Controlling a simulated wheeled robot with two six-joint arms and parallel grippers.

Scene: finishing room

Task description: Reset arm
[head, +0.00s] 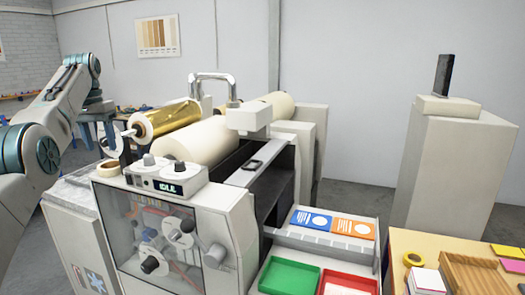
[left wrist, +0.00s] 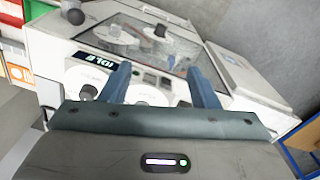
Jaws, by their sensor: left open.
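My left arm comes in from the left in the head view, bent at a raised elbow. Its left gripper (head: 106,130) points down beside the gold foil roll at the machine's left end. In the left wrist view the two blue fingers of the left gripper (left wrist: 162,85) are spread apart with nothing between them, in front of the grey machine (left wrist: 70,45). My right gripper is in neither view.
The machine (head: 235,222) has a gold foil roll (head: 170,119), a cream roll (head: 200,142) and a display reading IDLE (head: 170,187). Green (head: 290,277) and red trays (head: 345,283) stand at its right. A pale pedestal (head: 450,170) stands behind a wooden table (head: 405,243).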

